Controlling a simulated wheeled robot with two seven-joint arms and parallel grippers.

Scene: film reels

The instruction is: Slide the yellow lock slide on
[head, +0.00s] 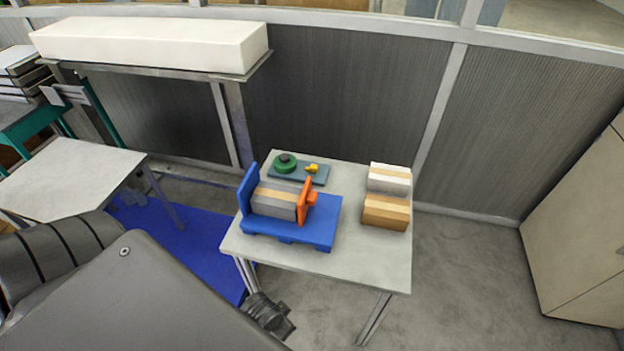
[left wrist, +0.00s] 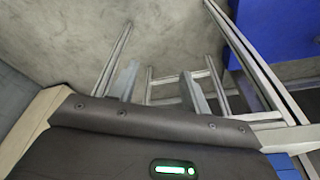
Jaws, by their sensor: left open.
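The small yellow lock slide (head: 312,168) lies on a dark teal tray (head: 318,180) at the back of the table, beside a green round part (head: 285,163). An orange plate with a knob (head: 305,200) is at the roll's right end. My left gripper (left wrist: 160,92) is open and empty in the left wrist view, with floor and metal legs beyond its fingers. In the head view, my grey arm fills the lower left, short of the table. My right gripper is not seen.
Another table (head: 70,178) stands left.

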